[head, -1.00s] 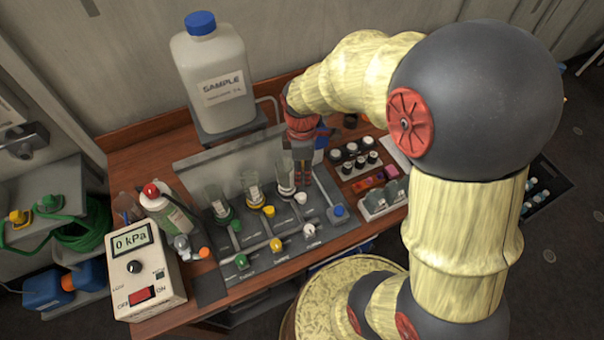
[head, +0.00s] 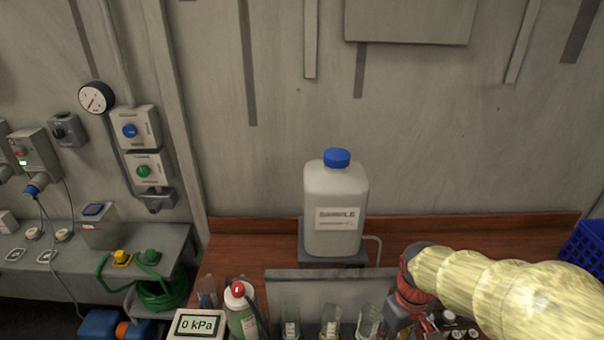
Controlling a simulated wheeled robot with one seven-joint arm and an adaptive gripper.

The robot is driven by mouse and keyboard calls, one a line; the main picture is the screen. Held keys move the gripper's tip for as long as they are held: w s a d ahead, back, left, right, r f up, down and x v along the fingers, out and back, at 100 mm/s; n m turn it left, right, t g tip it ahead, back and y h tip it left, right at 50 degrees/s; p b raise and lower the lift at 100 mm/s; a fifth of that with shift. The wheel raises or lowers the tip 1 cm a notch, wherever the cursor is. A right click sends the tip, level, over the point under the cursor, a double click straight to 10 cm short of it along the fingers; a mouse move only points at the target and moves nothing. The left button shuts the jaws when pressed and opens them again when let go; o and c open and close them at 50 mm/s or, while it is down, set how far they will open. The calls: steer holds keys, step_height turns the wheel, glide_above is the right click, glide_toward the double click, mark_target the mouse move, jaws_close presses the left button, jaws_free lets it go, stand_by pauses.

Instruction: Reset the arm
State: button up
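My arm, in a pale yellow cover, reaches in from the right edge of the head view. Its red and dark wrist (head: 415,285) hangs over the wooden bench, right of the glass vessels. The end of my gripper (head: 400,330) is low in the picture, partly cut off and beside the rightmost glass. I cannot make out its fingers or whether it holds anything.
A white sample jug (head: 336,205) with a blue cap stands on a raised stand. A clear panel (head: 325,290) rises behind several glasses. A red-capped bottle (head: 241,310) and a 0 kPa meter (head: 199,323) stand left. A blue crate (head: 590,250) is far right.

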steer(key=s+a+r+m+t+b, duration=0.2)
steer(key=s+r+m+t+b, duration=0.2)
steer(key=s+r, duration=0.3)
steer(key=shift+s+r+t, duration=0.2)
steer(key=shift+r+t, duration=0.7)
steer(key=shift+r, duration=1.9)
steer(key=shift+a, duration=0.1)
